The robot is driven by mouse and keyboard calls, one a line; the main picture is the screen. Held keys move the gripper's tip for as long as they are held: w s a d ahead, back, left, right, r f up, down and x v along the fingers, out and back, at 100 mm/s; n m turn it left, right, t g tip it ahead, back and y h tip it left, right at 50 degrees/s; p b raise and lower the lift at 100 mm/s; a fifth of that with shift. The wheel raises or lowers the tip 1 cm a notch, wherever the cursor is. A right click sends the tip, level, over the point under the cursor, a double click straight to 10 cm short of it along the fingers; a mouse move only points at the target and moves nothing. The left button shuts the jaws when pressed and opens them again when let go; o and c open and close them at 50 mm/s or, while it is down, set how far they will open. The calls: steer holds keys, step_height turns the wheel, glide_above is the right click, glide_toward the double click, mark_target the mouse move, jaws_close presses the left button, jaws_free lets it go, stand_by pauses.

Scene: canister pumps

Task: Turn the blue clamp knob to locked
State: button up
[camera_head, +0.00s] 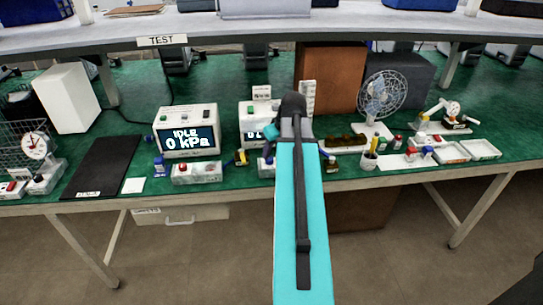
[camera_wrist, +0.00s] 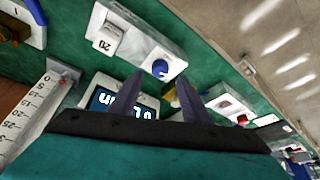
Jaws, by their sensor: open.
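My gripper (camera_wrist: 161,77) is open in the wrist view, its two dark fingers spread with nothing between them that I can see held. A blue knob (camera_wrist: 160,67) on a white block (camera_wrist: 135,32) appears just beyond the fingertips, between them in the picture; I cannot tell its distance or whether anything touches. Its lock position cannot be read. In the head view my arm hides the gripper and much of this station. A blue knob (camera_head: 267,160) shows just left of my arm, and another blue knob (camera_head: 158,160) stands by the left station.
The left display box (camera_head: 187,131) reads IDLE 0 kPa. A second display box (camera_wrist: 118,104) lies beneath the fingers in the wrist view, beside an upright scale (camera_wrist: 36,107). A fan (camera_head: 381,98) and white trays (camera_head: 483,149) stand right on the green bench.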

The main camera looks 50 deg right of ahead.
mark_target(270, 159)
steer(key=shift+p+x, duration=0.3)
steer(key=shift+x, duration=2.15)
steer(key=c, duration=1)
